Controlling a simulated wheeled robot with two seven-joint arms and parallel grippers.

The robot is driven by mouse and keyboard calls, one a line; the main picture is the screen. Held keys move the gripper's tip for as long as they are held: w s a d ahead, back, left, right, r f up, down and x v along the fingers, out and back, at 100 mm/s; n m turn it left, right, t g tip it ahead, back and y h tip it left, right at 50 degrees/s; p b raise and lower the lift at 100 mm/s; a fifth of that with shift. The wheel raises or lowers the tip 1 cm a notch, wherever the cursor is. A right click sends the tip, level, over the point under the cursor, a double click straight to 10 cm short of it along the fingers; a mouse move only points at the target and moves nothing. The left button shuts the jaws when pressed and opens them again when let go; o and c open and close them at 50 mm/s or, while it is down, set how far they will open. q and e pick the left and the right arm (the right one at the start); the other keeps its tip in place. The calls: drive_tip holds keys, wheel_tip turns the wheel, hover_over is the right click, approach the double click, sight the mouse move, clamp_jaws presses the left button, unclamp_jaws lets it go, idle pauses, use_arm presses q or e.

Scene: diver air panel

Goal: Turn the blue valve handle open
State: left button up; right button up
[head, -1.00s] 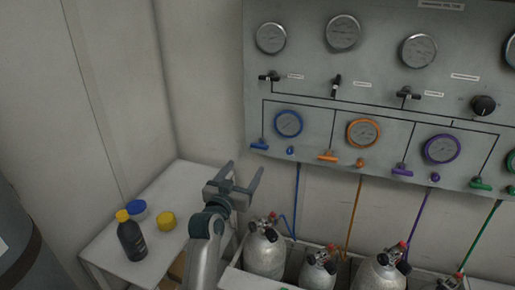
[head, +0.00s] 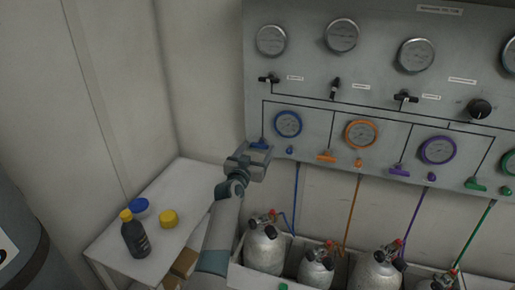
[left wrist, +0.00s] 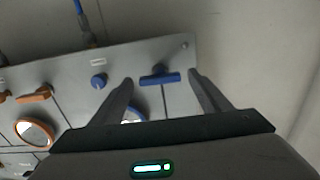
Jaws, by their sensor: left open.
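The blue valve handle (head: 257,144) is at the lower left corner of the grey panel (head: 310,100), below and left of the blue-rimmed gauge (head: 288,124). In the left wrist view the blue handle (left wrist: 160,79) is a T-shaped bar lying across the space between my two fingers. My left gripper (head: 254,150) is open at the handle in the head view; its fingers (left wrist: 160,85) stand on either side of the bar with gaps visible. In the head view the gripper partly covers the handle. My right gripper is not in view.
A small blue knob (left wrist: 98,81) sits beside the handle. An orange handle (head: 326,156) is further right. Gas cylinders (head: 264,248) stand below the panel.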

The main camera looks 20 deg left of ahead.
use_arm(q)
drive_tip(key=shift+w, duration=0.3)
drive_tip(key=c, duration=1.1)
drive_tip(key=shift+o, duration=0.2)
